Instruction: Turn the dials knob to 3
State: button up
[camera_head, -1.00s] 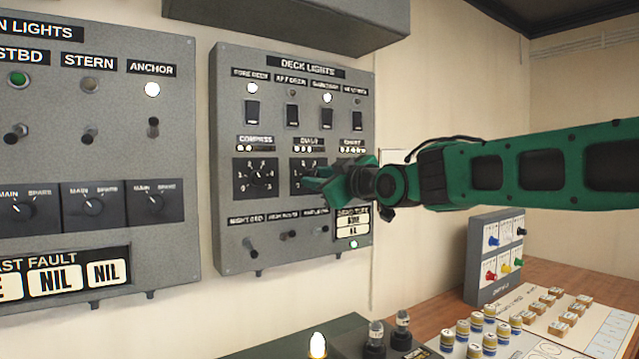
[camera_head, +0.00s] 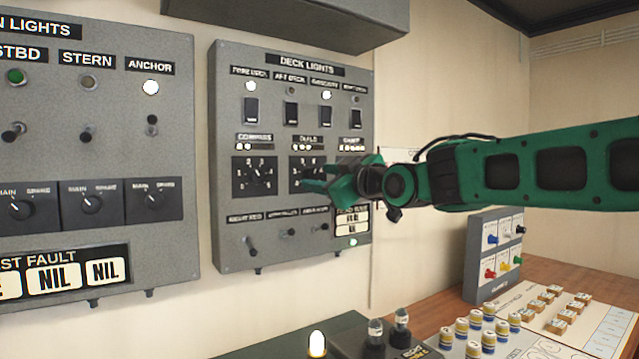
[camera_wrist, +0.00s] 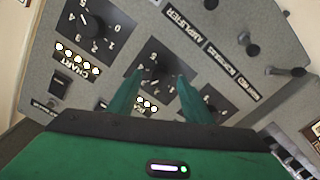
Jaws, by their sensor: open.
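The dials knob (camera_wrist: 156,70) sits on a dark square plate (camera_head: 298,170) under the DIALS label (camera_head: 308,138), in the middle of the DECK LIGHTS panel's knob row. In the wrist view it shows just beyond and between the fingertips; contact cannot be told. Its pointer setting is too small to read. In the head view my gripper (camera_head: 312,182) covers most of the knob. My gripper also shows in the wrist view (camera_wrist: 158,88), with its two green fingers apart and nothing held. A row of small lights (camera_wrist: 146,106) by the knob is lit.
The compass knob (camera_head: 256,174) is left of the dials knob, and the chart knob (camera_wrist: 90,20) is on its other side. Toggle switches (camera_head: 290,232) stick out below. Rocker switches (camera_head: 292,115) are above.

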jog(key=v, duration=0.8)
jog(key=shift+s+d, duration=0.2)
jog(key=shift+d, duration=0.15)
jog(key=shift+f, duration=0.1)
jog(key=s+d+f+m+g+h, duration=0.3)
jog(key=s+d+f+m+h, duration=0.15)
jog(key=d+f, duration=0.8)
jog(key=s+d+f+m+g+h, duration=0.3)
jog(key=s+d+f+m+h, duration=0.15)
jog(key=d+f, duration=0.75)
jog(key=s+d+f+m+g+h, duration=0.2)
jog(key=s+d+f+m+g, duration=0.25)
jog(key=s+d+f, duration=0.4)
jog(key=s+d+f+m+g, duration=0.1)
jog(key=s+f+m+g, duration=0.1)
jog(key=s, duration=0.8)
jog(key=s+d+f+m+g+y, duration=0.1)
jog(key=s+d+f+m+g, duration=0.1)
jog(key=s, duration=0.8)
notch_tip(320, 180, down, 2)
jog(key=shift+s+d+f+m+g, duration=0.15)
jog(key=shift+s+d+m+g, duration=0.15)
jog(key=shift+m, duration=0.55)
jog(key=shift+w, duration=0.1)
